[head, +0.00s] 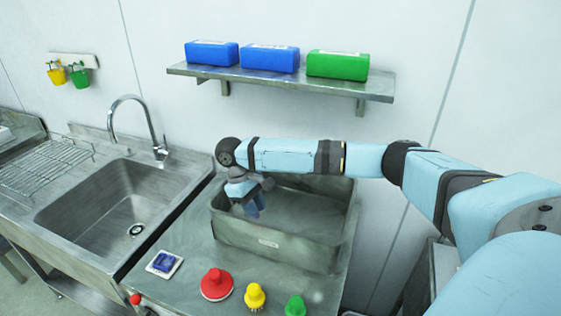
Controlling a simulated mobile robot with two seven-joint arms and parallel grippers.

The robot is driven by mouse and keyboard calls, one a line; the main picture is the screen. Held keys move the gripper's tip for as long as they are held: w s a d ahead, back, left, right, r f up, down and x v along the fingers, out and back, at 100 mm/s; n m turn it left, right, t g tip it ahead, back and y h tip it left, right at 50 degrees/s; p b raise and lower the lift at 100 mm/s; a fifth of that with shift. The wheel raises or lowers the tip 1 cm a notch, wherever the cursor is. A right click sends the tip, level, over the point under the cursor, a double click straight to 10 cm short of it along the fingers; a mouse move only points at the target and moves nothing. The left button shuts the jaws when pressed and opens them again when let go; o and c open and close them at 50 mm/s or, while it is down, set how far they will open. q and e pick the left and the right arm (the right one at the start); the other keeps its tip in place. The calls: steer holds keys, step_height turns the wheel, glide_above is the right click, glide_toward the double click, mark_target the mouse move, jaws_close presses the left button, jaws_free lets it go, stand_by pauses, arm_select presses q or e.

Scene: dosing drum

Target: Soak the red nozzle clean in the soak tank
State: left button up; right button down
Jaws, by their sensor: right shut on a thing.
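The soak tank (270,246) is an open grey metal basin on the counter, with a small label on its front wall. A red nozzle-like piece (216,285) with a wide round base stands upright on the counter in front of the tank. My right gripper (256,210) points down inside the tank's left end. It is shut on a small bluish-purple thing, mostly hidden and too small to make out. My left gripper is not in view.
Yellow (255,297) and green (295,307) pieces stand right of the red one. A blue block on a white plate (164,264) lies left. A sink (120,215) with a tap is further left. A shelf (290,84) with blue and green boxes hangs above.

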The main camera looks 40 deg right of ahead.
steer(key=w+d+r+n+h+p, duration=0.1)
steer(key=w+d+r+n+p, duration=0.15)
steer(key=d, duration=1.25)
steer(key=shift+n+t, duration=0.4)
steer(key=shift+n, duration=0.05)
steer(key=f+b, duration=0.3)
steer(key=f, duration=0.1)
steer(key=f+b, duration=0.3)
steer(key=f, duration=0.2)
steer(key=w+f+b, duration=0.1)
steer(key=f+b, duration=0.3)
steer(key=f, duration=0.1)
steer(key=shift+a+f, duration=0.1)
steer(key=shift+a, duration=0.05)
steer(key=shift+f+b, duration=0.75)
steer(key=shift+b, duration=0.25)
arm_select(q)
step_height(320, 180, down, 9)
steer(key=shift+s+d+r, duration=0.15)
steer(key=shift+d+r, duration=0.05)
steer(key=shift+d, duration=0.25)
arm_select(e)
steer(key=shift+f, duration=0.25)
steer(key=shift+r, duration=0.1)
